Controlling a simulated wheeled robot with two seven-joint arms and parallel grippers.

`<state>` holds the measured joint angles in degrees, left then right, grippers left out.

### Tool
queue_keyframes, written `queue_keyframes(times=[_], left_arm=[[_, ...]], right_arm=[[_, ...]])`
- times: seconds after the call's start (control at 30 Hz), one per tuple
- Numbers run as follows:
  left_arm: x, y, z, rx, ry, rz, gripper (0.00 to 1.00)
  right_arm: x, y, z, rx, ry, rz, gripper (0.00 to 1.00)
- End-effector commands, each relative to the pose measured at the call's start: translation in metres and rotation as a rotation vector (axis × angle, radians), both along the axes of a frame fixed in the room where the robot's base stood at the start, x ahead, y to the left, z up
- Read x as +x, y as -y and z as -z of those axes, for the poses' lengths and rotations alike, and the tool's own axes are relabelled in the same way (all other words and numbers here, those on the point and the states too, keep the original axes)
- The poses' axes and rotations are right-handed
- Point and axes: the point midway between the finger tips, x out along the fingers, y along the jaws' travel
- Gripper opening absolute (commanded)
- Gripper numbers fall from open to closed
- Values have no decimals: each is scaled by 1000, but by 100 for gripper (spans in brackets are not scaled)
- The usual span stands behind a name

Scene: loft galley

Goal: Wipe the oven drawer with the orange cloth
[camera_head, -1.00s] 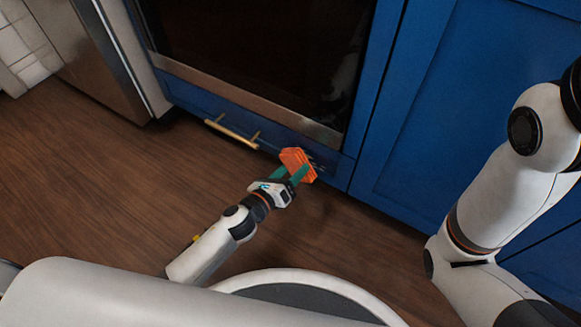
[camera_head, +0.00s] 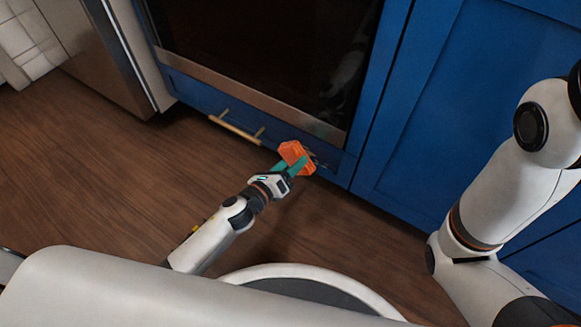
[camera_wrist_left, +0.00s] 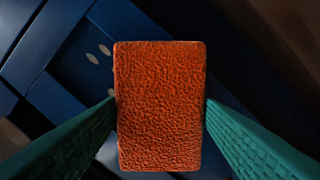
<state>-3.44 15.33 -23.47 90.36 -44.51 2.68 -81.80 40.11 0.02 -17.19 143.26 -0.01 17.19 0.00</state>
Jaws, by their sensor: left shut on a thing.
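The orange cloth (camera_head: 294,153) is a small textured block held between the green fingers of my left gripper (camera_head: 292,166). It is at the right part of the blue oven drawer (camera_head: 240,112), right of the brass handle (camera_head: 235,128). I cannot tell whether the cloth touches the drawer front. In the left wrist view the cloth (camera_wrist_left: 160,105) fills the middle, with a green finger on each side. Pale marks (camera_wrist_left: 98,53) show on the blue front beyond it. My right gripper is not in view.
The dark oven door (camera_head: 260,50) is above the drawer. Blue cabinets (camera_head: 450,110) stand to the right and a steel appliance (camera_head: 95,50) to the left. The wooden floor (camera_head: 90,180) is clear at left. My right arm stands at the right edge.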

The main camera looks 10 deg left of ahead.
Motion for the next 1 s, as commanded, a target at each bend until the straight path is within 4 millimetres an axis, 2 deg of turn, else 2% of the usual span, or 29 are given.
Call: queue_keyframes(times=[0.03, 0.3, 0.53, 0.6, 0.63, 0.7, 1.0], left_arm=[[8, 32, -23, -99, 13, -7, 40], [18, 11, -22, -99, 12, -10, 40], [21, 2, -21, -100, 12, -16, 41], [23, -3, -21, -100, 13, -16, 34], [24, -6, -22, -100, 13, -16, 34], [26, -11, -22, -99, 14, -16, 25], [32, -33, -21, -97, 14, -17, 22]], right_arm=[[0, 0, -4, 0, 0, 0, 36], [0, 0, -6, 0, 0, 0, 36], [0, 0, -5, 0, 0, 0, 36], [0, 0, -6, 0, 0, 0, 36], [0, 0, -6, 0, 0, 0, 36], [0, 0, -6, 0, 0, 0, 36], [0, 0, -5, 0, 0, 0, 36]])
